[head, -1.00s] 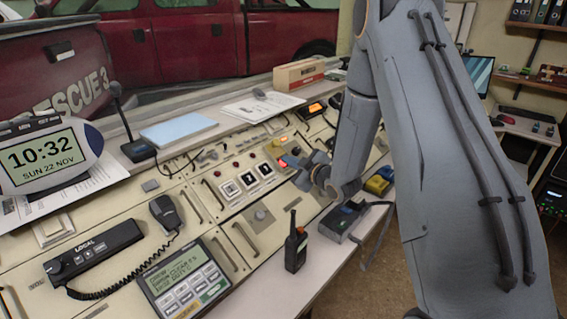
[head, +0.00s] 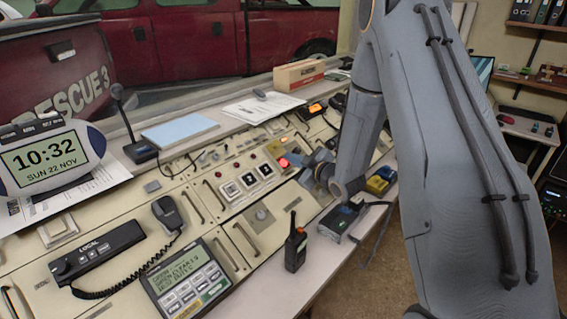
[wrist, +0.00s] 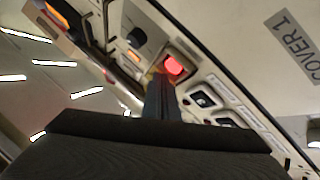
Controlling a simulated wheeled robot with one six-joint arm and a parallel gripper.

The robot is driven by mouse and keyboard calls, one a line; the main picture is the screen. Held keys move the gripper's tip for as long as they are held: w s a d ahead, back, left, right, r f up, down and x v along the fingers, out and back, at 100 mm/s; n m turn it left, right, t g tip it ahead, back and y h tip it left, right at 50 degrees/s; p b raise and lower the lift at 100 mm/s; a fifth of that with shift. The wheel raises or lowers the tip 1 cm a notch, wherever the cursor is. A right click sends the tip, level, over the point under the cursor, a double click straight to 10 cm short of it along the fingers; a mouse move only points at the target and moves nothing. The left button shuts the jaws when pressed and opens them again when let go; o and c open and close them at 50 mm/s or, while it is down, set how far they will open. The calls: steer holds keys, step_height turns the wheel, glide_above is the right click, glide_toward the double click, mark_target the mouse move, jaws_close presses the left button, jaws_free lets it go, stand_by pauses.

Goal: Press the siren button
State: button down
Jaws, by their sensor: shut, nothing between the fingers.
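A red button (head: 283,162) glows on the sloped console, just beyond my gripper's tips. It also glows in the wrist view, where the red button (wrist: 173,65) sits in a square frame straight ahead of the fingers. I cannot read a label on it, so its name as the siren button is not confirmed by text. My gripper (head: 294,158) is shut and empty, pointing at the button. In the wrist view my gripper (wrist: 160,88) has its tips overlapping the button's lower edge; I cannot tell whether they touch it.
A handheld radio (head: 295,243) stands at the front edge. A black device (head: 340,219) and yellow items (head: 379,181) lie near my arm.

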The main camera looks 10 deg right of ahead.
steer(key=r+p, duration=0.1)
steer(key=s+d+r+p, duration=0.1)
steer(key=s+r+p, duration=0.1)
steer(key=r, duration=0.1)
steer(key=shift+d, duration=0.25)
